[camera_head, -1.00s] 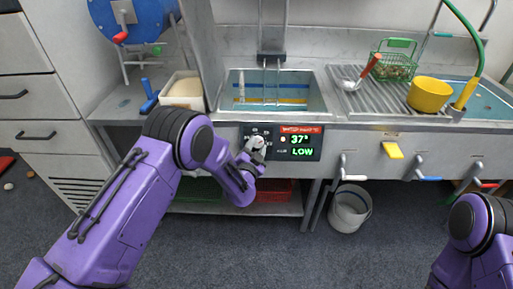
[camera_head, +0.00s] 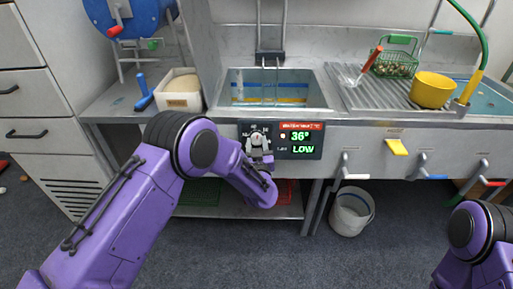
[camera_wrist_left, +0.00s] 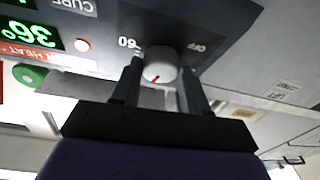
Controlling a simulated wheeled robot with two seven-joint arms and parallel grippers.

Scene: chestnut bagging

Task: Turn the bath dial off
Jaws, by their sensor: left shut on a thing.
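The bath dial (camera_head: 257,138) is a pale round knob on the dark control panel (camera_head: 308,127) at the front of the sink. My left gripper (camera_head: 259,150) is at it from the front. In the left wrist view the dial (camera_wrist_left: 160,64) sits between the two fingers of my left gripper (camera_wrist_left: 161,84), which is shut on it. Its red pointer line faces down in that picture, away from the OFF mark (camera_wrist_left: 199,47). A "60" mark (camera_wrist_left: 127,42) is at its left. The display (camera_head: 301,142) reads 36° and LOW. My right gripper is out of view.
Above the panel is a sink basin (camera_head: 312,106) with blue and yellow bands.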

